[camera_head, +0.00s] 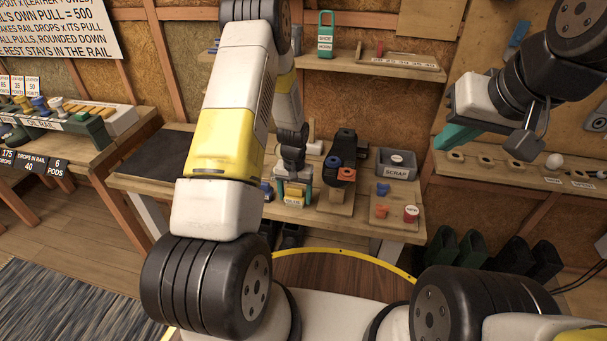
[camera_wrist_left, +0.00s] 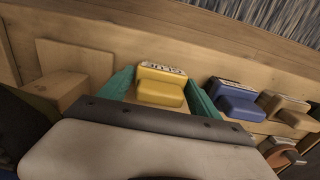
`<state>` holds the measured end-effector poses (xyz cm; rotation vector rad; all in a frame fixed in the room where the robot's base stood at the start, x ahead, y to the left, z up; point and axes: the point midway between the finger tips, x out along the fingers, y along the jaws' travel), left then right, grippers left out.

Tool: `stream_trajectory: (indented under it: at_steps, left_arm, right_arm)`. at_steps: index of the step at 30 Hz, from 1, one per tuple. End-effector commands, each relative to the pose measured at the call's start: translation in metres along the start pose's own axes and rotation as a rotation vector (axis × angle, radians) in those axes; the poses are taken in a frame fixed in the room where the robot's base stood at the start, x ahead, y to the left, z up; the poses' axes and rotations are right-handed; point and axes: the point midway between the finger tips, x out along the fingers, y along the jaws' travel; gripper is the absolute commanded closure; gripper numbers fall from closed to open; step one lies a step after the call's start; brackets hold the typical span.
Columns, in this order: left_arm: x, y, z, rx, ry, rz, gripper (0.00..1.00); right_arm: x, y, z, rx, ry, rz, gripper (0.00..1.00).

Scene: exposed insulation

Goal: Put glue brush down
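A yellow stepped block with a label along its top edge (camera_wrist_left: 161,87) stands on the wooden bench in the left wrist view. I take it for the glue brush, but the label is too blurred to read surely. It also shows small in the head view (camera_head: 293,200). My left gripper (camera_head: 293,188) is low at the bench, with one teal finger on each side of the yellow block (camera_wrist_left: 160,88). Whether the fingers press on it or stand just clear is unclear. My right gripper (camera_head: 458,135) is raised at the right, its teal fingers seen edge-on, with nothing visible in them.
A blue block (camera_wrist_left: 235,101) and a tan block (camera_wrist_left: 284,108) stand right of the yellow one in the wrist view. On the bench are a grey SCRAP bin (camera_head: 397,172) and a wooden stand with black, blue and orange parts (camera_head: 338,195). A dark mat (camera_head: 165,157) lies left.

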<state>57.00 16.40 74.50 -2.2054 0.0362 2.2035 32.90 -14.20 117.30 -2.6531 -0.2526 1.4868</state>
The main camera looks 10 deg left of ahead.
Motion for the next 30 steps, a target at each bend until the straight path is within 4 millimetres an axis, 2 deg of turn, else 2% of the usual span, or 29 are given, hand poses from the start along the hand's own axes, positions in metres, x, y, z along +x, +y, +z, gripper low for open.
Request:
stream_trajectory:
  at_steps: [10, 14, 17, 24, 30]
  left_arm:
    - [-0.001, 0.000, 0.000, 0.000, 0.000, 0.000, 0.15]
    - [-0.009, 0.000, -0.001, 0.000, 0.003, 0.000, 0.15]
    - [-0.025, 0.000, -0.002, 0.000, 0.005, 0.000, 0.15]
    - [-0.077, 0.000, -0.001, 0.000, 0.005, 0.000, 0.15]
    - [-0.110, 0.000, -0.001, 0.000, 0.003, 0.000, 0.15]
  right_arm:
    - [0.000, 0.000, 0.000, 0.000, 0.000, 0.000, 1.00]
    - [0.000, 0.000, 0.000, 0.000, 0.000, 0.000, 1.00]
    - [0.000, 0.000, 0.000, 0.000, 0.000, 0.000, 1.00]
    - [0.000, 0.000, 0.000, 0.000, 0.000, 0.000, 1.00]
    - [0.000, 0.000, 0.000, 0.000, 0.000, 0.000, 1.00]
